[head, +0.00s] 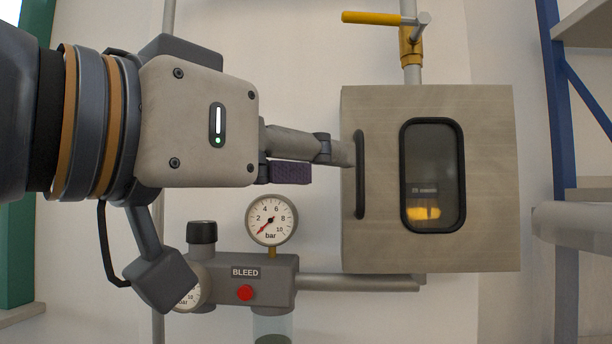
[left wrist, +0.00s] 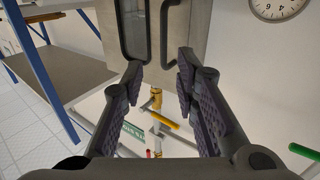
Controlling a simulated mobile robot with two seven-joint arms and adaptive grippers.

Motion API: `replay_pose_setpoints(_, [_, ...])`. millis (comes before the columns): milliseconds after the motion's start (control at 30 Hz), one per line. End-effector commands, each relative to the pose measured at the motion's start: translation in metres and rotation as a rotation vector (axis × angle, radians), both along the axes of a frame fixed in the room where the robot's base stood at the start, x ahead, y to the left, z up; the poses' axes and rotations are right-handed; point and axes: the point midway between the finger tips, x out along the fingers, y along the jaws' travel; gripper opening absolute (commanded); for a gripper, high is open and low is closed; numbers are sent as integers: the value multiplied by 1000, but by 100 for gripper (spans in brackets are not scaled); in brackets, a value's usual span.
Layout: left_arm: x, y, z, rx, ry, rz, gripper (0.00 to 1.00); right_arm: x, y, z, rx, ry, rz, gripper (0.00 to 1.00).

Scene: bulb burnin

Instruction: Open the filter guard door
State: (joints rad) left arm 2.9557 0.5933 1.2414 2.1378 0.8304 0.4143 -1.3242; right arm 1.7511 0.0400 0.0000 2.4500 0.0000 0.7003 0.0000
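The filter guard door (head: 380,240) is the brushed-metal front of a wall box, with a dark rounded window (head: 433,175). It looks closed. A black vertical bar handle (head: 359,175) is on its left side. My left gripper (head: 338,154) comes in from the left, its fingertips close beside the handle; contact cannot be told. In the left wrist view, the fingers of my left gripper (left wrist: 160,78) are spread apart and empty. The handle (left wrist: 165,35) shows just beyond the gap between the tips, beside the door window (left wrist: 133,28). My right gripper is not in view.
A yellow-handled valve (head: 410,40) is on the pipe above the box. Below my left gripper are a pressure gauge (head: 271,220) and a block marked BLEED (head: 245,285) with a red button. A blue rack post (head: 556,110) stands right of the box.

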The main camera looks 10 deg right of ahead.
Motion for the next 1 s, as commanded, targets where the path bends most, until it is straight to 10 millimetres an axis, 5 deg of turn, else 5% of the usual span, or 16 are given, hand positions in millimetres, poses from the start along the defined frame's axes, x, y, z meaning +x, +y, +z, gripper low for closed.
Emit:
replay_pose_setpoints(33, [22,-11,-17,2,36,2,28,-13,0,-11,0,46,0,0])
replay_pose_setpoints(200, [43,-42,-14,1,29,2,28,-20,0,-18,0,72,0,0])
replay_pose_setpoints(667, [54,-60,-8,1,18,3,28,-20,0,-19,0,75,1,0])
replay_pose_setpoints(800, [54,-60,-9,1,18,3,0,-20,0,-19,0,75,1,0])
replay_pose_setpoints(1000, [54,-60,-9,2,19,3,0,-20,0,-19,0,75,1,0])
